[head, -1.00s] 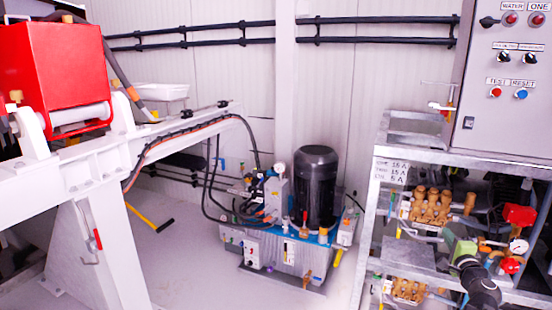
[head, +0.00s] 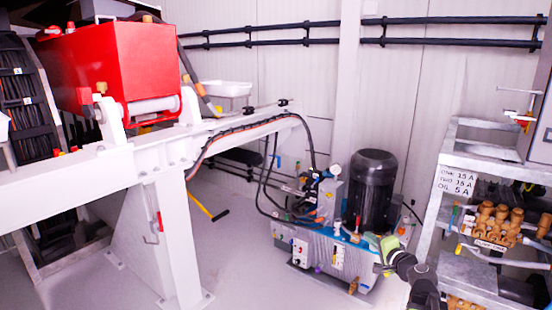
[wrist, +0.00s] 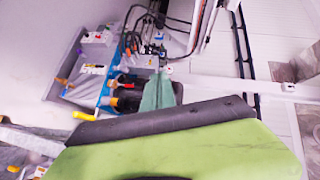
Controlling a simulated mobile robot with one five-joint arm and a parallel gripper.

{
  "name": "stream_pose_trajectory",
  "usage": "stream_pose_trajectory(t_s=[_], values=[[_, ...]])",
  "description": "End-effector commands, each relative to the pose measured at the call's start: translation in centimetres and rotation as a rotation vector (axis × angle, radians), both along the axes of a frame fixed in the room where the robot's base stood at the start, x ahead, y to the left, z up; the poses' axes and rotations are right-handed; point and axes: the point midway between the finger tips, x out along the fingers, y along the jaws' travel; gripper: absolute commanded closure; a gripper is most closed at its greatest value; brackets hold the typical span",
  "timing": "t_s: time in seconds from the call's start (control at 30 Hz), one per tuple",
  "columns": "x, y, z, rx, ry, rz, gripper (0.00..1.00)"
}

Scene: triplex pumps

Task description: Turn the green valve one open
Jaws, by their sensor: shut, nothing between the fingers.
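My gripper (head: 387,244), with green and dark parts, shows low right of centre in the head view, in front of the hydraulic unit. In the wrist view its narrow teal tip (wrist: 158,90) points up the picture, shut and with nothing held. The pump rack (head: 452,160) stands at the right in the head view, with brass pump fittings (head: 500,222) on its shelf. A small green and red part (head: 453,216) shows at the rack's left side, too small to identify as valve one. No valve is clearly readable as green valve one. My gripper appears left of the rack.
A hydraulic unit with a black motor (head: 374,190) stands behind my gripper. A white steel frame (head: 165,205) carrying a red box (head: 118,65) fills the left. Open grey floor (head: 250,265) lies between frame and unit.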

Motion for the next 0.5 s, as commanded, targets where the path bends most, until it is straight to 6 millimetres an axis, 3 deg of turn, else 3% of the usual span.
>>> stream_pose_trajectory(t_s=[0.03,0.1,0.2,0.3,0.4,0.5], values=[[0.4,4.5,-1.1,-0.052,0.035,0.088,1.0],[0.2,10.4,-3.0,-0.143,0.093,0.216,1.0],[-1.3,17.8,-6.4,-0.289,0.191,0.402,1.0],[-4.1,23.3,-10.0,-0.45,0.303,0.574,1.0],[-7.7,26.0,-13.8,-0.628,0.445,0.728,1.0],[-11.3,25.3,-16.9,-0.793,0.613,0.83,1.0]])
